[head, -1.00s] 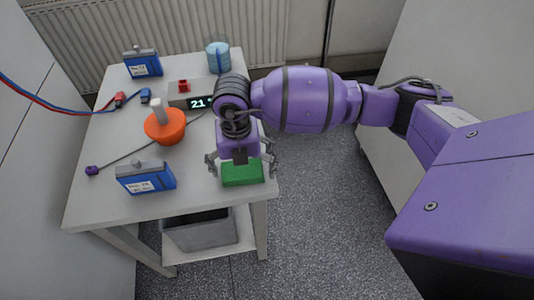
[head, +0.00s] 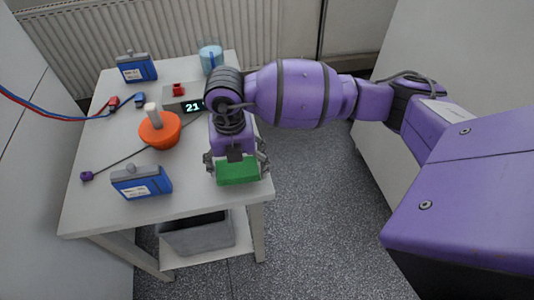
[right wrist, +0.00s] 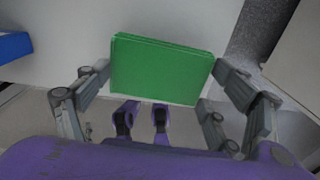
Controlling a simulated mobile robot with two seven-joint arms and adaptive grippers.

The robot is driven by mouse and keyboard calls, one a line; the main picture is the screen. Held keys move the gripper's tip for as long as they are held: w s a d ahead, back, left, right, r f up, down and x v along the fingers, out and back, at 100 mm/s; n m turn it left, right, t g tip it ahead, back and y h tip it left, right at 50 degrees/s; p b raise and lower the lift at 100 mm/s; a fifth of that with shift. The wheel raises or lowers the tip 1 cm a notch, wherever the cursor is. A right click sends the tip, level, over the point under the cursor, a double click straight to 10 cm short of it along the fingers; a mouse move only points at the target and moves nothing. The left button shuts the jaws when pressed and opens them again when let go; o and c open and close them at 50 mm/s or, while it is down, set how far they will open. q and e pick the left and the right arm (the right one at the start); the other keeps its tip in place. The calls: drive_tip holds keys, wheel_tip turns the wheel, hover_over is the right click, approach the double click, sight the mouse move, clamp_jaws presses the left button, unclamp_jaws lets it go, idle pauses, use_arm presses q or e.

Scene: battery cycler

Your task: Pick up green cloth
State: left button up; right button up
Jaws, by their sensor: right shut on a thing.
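The green cloth (head: 238,172) is a folded block at the right front of the white table. In the right wrist view the cloth (right wrist: 162,70) lies between the two fingers. My right gripper (head: 237,166) points down over the table and is shut on the cloth, one finger at each side. In the right wrist view the gripper's fingers (right wrist: 160,78) meet the cloth's left and right edges. Whether the cloth touches the table is hard to tell. My left gripper is not in view.
A blue battery (head: 141,182) stands left of the cloth, another (head: 136,67) at the back. An orange bowl-like thing (head: 160,130), a display box reading 21 (head: 182,98) and a blue cup (head: 210,58) share the table (head: 110,215). A grey bin (head: 197,236) sits below. The right floor is clear.

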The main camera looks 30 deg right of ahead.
drive_tip(key=s+a+r, duration=0.7)
drive_tip(key=s+r, duration=0.4)
drive_tip(key=s, duration=0.1)
drive_tip(key=shift+r, duration=0.1)
drive_tip(key=o, duration=0.4)
drive_tip(key=c, duration=0.3)
drive_tip(key=shift+p, duration=0.3)
